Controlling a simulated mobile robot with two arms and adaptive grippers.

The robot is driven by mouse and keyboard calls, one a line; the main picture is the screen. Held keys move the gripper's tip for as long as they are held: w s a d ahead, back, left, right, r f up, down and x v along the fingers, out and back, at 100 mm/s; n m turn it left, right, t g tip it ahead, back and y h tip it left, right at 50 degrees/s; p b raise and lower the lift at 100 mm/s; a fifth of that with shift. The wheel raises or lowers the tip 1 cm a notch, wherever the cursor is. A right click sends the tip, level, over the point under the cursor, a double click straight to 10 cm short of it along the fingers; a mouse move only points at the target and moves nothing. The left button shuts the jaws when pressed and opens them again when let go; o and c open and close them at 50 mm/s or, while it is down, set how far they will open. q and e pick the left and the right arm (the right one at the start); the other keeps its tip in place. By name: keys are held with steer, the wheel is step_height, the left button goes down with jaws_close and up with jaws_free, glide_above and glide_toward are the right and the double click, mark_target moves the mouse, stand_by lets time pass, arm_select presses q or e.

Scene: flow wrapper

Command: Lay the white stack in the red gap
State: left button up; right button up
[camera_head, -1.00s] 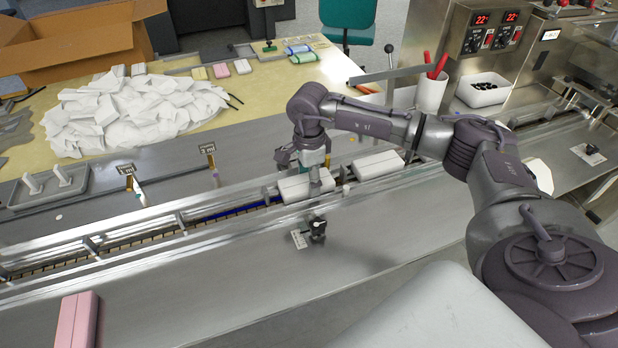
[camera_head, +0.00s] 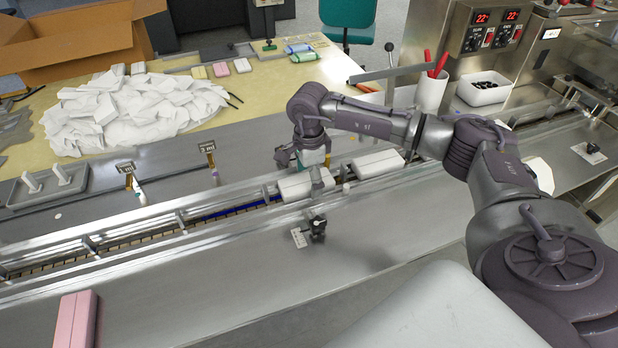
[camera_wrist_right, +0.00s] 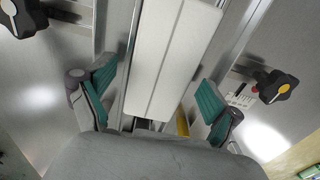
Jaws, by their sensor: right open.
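A white stack (camera_head: 294,187) lies in the long metal channel near the middle of the head view. My right gripper (camera_head: 314,168) is over its far side, partly hidden by its own wrist. In the right wrist view the open gripper (camera_wrist_right: 155,102) has one green-padded finger on each side of a long white stack (camera_wrist_right: 172,58), with clear space between pads and stack. A second white stack (camera_head: 377,164) lies farther right along the channel. A blue stretch (camera_head: 238,212) of the channel shows left of the nearer stack. I cannot make out a red gap. My left gripper is out of view.
Channel rails (camera_head: 120,243) run along both sides. A black knob (camera_head: 318,226) stands in front of the channel. A pink stack (camera_head: 76,320) lies at the front left. Small upright signs (camera_head: 208,148) stand behind the channel. The front metal deck is mostly clear.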

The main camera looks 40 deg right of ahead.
step_height(320, 180, up, 12)
stand_by(0.6)
stand_by(0.5)
